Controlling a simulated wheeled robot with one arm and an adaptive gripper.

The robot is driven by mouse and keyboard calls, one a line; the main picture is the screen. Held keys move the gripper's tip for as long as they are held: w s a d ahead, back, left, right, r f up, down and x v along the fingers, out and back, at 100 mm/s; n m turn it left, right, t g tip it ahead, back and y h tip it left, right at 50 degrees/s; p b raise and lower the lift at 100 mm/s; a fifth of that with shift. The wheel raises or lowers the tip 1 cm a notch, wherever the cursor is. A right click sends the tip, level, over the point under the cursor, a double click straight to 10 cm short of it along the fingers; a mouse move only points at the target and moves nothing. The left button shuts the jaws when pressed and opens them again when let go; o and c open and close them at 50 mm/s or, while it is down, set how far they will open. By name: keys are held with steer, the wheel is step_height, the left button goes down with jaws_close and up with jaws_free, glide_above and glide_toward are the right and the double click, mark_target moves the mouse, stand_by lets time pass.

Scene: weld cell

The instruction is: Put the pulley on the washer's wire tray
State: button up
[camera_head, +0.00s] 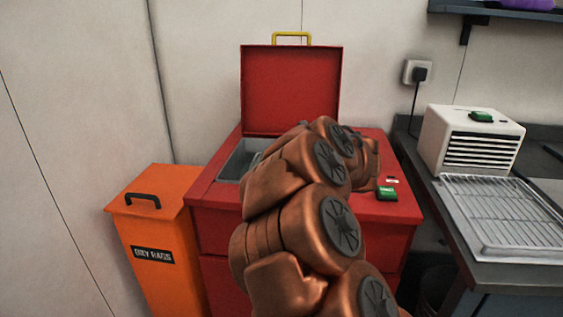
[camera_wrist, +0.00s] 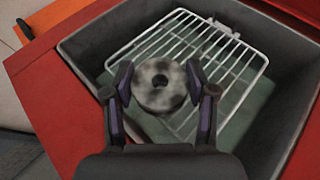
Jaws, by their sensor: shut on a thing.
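The washer (camera_head: 207,200) is a red cabinet with its red lid (camera_head: 291,90) standing open at the back. In the wrist view its grey basin (camera_wrist: 85,47) holds a wire tray (camera_wrist: 224,33) above a greenish bottom. The pulley (camera_wrist: 160,102), a mottled grey ring with a centre hole, is between the fingers of my gripper (camera_wrist: 160,78), which is shut on it. The pulley appears over the near left part of the wire tray; I cannot tell whether it touches the wires. In the head view my arm hides the gripper, the pulley and much of the basin.
An orange oily-rags bin (camera_head: 150,220) stands left of the washer. A green item (camera_head: 387,193) lies on the washer's right top. On the right, a bench holds a white vented box (camera_head: 450,140) and a wire rack on a pan (camera_head: 510,215). The basin walls surround the tray.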

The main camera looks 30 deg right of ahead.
steer(key=w+d, duration=0.1)
steer(key=w, duration=0.1)
steer(key=w+d, duration=0.1)
steer(key=w, duration=0.2)
steer(key=w+d+p, duration=0.1)
steer(key=w, duration=0.1)
steer(key=shift+w+d+f, duration=0.35)
steer(key=shift+w, duration=0.05)
steer(key=shift+f, duration=1.85)
steer(key=shift+f+b, duration=0.15)
steer(key=shift+b, duration=0.3)
steer(key=o, duration=1.5)
steer(key=shift+r, duration=0.25)
steer(key=v, duration=1.2)
steer(key=shift+f, duration=0.15)
